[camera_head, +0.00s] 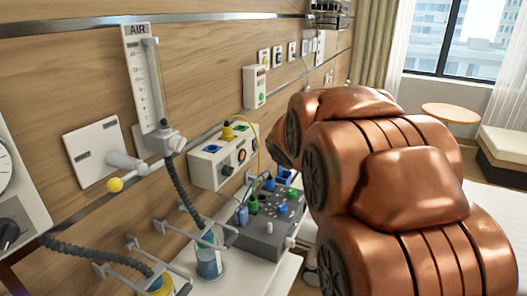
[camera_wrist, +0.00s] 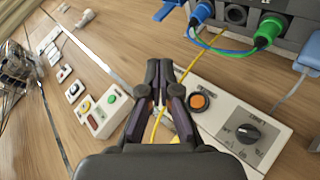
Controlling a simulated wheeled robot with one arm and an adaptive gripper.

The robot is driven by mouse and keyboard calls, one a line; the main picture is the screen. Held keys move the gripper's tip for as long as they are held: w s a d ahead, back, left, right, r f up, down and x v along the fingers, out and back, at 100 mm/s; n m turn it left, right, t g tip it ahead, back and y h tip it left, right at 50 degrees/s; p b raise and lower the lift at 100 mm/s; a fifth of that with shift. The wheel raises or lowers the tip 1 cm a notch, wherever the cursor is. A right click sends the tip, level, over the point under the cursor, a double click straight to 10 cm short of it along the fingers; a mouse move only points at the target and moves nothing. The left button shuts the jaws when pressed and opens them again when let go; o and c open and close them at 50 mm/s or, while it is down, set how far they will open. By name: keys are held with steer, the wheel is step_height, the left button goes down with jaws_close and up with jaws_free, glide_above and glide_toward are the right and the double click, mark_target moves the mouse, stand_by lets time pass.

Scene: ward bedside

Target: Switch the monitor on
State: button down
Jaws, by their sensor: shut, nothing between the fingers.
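No display screen shows, and I cannot tell for certain which unit is the monitor. A white box (camera_head: 222,160) with a dark knob and a round orange button is on the wall rail; it also shows in the wrist view (camera_wrist: 228,117), just right of my gripper. My gripper (camera_wrist: 160,66) is shut and empty, its fingertips close together. The orange button (camera_wrist: 199,102) is right of the fingers, apart from them in the picture; the gap in depth is unclear. The fingers hide part of the white box and the yellow cable (camera_wrist: 190,72). In the head view my arm hides the gripper.
A grey box (camera_head: 262,240) with blue and green plugs sits below the white box. A small panel (camera_head: 254,87) with coloured buttons is on the wall. The air flowmeter (camera_head: 146,80) and dark hoses are at left. A round table (camera_head: 450,113) stands far right.

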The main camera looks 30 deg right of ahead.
steer(key=w+d+r+n+t+y, duration=0.5)
steer(key=w+d+n+t, duration=0.2)
steer(key=w+d+n, duration=0.4)
steer(key=s+a+f+n+g+y, duration=0.1)
steer(key=s+a+f+n+y, duration=0.1)
steer(key=s+f+n+y, duration=0.6)
steer(key=shift+s+n+g+y+b, duration=0.35)
steer(key=shift+s+n+y, duration=0.2)
steer(key=shift+y, duration=0.35)
steer(key=shift+w, duration=0.1)
steer(key=p, duration=0.5)
glide_toward(256, 149)
steer(key=x, duration=0.7)
steer(key=shift+f, duration=0.1)
